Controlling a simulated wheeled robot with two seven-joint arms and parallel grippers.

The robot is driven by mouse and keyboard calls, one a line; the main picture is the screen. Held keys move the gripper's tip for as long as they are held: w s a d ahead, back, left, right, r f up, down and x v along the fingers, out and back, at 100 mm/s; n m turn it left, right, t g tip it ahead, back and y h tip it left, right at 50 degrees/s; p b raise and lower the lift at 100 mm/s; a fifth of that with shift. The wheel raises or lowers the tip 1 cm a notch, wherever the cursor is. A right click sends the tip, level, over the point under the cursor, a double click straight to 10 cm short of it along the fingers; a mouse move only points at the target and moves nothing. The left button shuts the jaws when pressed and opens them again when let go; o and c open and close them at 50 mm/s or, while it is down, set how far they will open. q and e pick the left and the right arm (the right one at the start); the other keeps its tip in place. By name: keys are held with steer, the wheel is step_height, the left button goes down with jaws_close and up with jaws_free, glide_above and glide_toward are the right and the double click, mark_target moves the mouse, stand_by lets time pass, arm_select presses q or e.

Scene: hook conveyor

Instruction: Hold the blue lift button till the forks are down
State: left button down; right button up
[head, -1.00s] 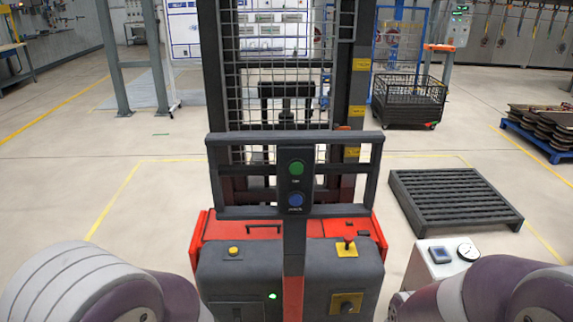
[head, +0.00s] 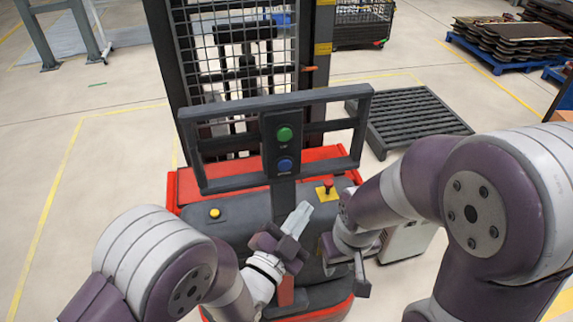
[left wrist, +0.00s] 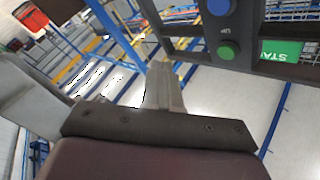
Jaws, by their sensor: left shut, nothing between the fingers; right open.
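The blue lift button (head: 285,164) sits below a green button (head: 284,134) on a dark panel of the stacker's grey guard frame. My left gripper (head: 299,217) is shut and empty, below and apart from the blue button in the head view. In the left wrist view, the blue button (left wrist: 220,7) is at the top edge, right of my left fingertips (left wrist: 160,72), with the green button (left wrist: 228,50) beneath it. My right gripper (head: 345,275) is open and empty, lower right of the left one. The forks are hidden behind the stacker's body and mast.
The stacker's deck has a red emergency knob (head: 327,187) and a yellow button (head: 214,213). A black slatted pallet (head: 412,112) lies on the floor to the right. A wire cage (head: 362,20) and loaded blue pallets stand farther back.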

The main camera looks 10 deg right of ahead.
mark_target(285, 166)
arm_select(q)
steer(key=w, duration=0.9)
steer(key=shift+w+a+b, duration=0.3)
steer(key=shift+a+b, duration=0.1)
arm_select(e)
steer(key=shift+w+a+f, duration=0.25)
steer(key=shift+w+f, duration=0.05)
steer(key=shift+f, duration=0.2)
arm_select(q)
steer(key=shift+w+f, duration=0.1)
steer(key=shift+f, duration=0.05)
arm_select(e)
steer(key=shift+f, duration=0.1)
stand_by(1.0)
arm_select(q)
steer(key=shift+w+b, duration=0.35)
arm_select(e)
steer(key=shift+w+f, duration=0.1)
steer(key=shift+f, duration=0.15)
